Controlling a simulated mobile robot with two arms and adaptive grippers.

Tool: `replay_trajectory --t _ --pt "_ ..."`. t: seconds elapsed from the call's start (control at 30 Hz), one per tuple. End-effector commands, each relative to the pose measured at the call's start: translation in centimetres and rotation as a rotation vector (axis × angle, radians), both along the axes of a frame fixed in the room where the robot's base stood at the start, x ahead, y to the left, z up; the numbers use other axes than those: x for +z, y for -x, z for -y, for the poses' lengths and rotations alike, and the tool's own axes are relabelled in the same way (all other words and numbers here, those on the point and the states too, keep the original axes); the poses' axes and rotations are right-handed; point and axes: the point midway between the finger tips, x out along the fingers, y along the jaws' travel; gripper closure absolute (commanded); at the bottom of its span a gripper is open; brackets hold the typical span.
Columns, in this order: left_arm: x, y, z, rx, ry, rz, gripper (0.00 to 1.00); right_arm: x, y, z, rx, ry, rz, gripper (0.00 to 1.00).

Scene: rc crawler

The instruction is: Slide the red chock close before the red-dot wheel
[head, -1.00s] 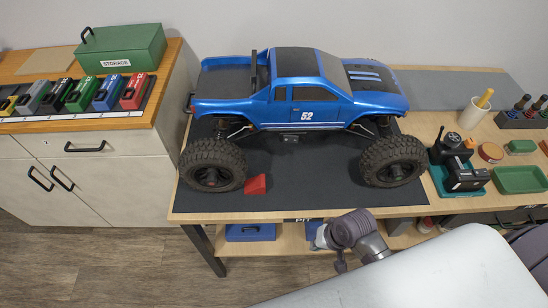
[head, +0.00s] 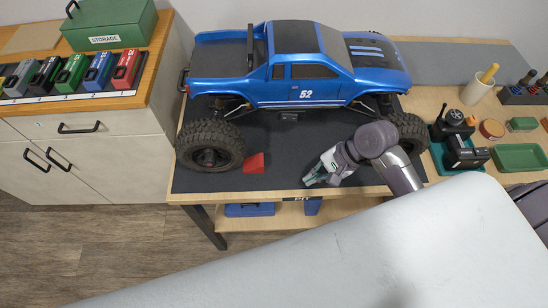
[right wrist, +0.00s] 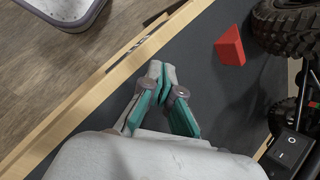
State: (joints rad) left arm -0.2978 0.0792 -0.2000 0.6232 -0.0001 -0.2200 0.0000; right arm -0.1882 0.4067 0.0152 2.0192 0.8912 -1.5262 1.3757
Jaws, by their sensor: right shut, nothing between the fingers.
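The red chock (head: 254,163) is a small wedge on the dark mat, just right of the truck's left wheel (head: 210,146) with a small gap. It also shows in the right wrist view (right wrist: 231,46), near a big tyre (right wrist: 288,27). I cannot make out a red dot on either near wheel. The blue truck (head: 290,75), marked 52, stands on the mat. My right gripper (head: 308,182) is shut and empty, low over the mat's front part, right of the chock and apart from it. In the right wrist view its fingertips (right wrist: 161,68) meet. My left gripper is not in view.
My right forearm covers part of the truck's right wheel (head: 408,133). The bench's front edge (head: 240,198) is close to my gripper. A green tray (head: 520,157) and a black device (head: 466,152) stand at the right. The mat between chock and gripper is clear.

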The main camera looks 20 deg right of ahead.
Motion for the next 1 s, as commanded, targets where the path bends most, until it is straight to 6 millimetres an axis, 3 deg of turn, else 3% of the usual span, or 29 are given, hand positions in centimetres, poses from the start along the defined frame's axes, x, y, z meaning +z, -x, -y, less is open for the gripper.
replay_trajectory --t 0.2,0.33,0.47,0.67,1.0 --pt "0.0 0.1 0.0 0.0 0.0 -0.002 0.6 3.0 -4.3 2.3 -0.359 -0.227 -0.229 1.0" --pt "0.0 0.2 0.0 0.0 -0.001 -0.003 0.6 4.6 -5.7 3.1 -0.49 -0.323 -0.329 1.0" --pt "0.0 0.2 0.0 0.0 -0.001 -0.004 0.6 4.8 -6.2 3.0 -0.532 -0.355 -0.366 1.0" --pt "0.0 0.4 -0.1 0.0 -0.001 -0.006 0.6 2.8 -6.7 1.0 -0.532 -0.357 -0.367 1.0" --pt "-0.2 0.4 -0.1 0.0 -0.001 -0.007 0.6 -2.3 -8.1 -3.9 -0.529 -0.354 -0.366 1.0"
